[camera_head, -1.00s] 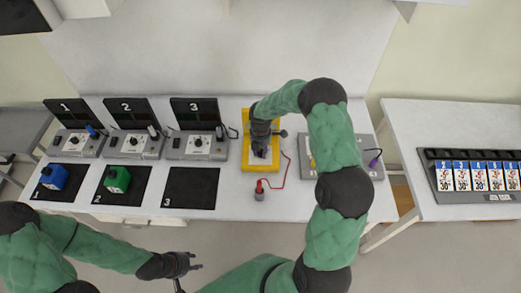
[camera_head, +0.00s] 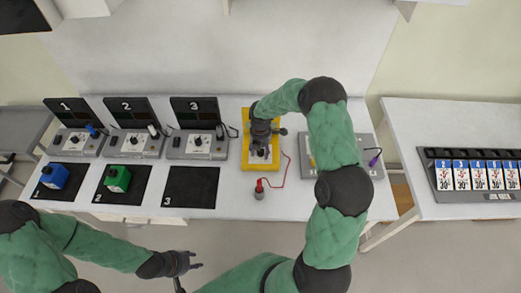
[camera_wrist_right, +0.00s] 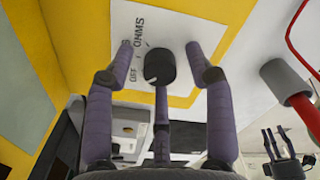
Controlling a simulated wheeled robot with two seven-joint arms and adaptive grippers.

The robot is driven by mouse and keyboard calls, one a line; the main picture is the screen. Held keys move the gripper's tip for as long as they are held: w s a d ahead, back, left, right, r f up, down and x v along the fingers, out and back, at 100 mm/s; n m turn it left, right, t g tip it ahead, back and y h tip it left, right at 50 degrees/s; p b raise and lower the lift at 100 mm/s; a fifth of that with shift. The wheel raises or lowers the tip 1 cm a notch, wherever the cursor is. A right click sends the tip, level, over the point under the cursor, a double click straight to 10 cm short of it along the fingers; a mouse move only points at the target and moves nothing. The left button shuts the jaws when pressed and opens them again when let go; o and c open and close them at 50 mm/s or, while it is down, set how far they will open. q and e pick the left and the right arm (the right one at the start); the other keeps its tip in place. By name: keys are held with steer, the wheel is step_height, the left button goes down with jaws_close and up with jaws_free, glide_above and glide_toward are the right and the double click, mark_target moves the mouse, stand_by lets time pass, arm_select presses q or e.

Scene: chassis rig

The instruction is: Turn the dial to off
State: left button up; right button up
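The yellow meter (camera_head: 246,162) lies on the bench in the head view, mostly under my right arm's wrist. In the right wrist view its white face shows a black round dial (camera_wrist_right: 158,66) with a small light mark on its lower-left side. The OFF label (camera_wrist_right: 131,75) is printed left of the dial and the OHMS label (camera_wrist_right: 126,44) lies above it. My right gripper (camera_wrist_right: 165,75) is open, its purple fingers spread around the dial with visible gaps. My left gripper (camera_head: 196,264) is open and empty in front of the bench.
A red probe in a grey holder (camera_head: 259,190) stands in front of the meter, its red lead curving right. Three numbered stations are at left; a blue block (camera_head: 54,177) and green block (camera_head: 118,179) sit on mats 1 and 2. Mat 3 (camera_head: 191,188) is empty.

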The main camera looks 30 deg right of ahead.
step_height(320, 180, up, 12)
stand_by(0.6)
stand_by(0.4)
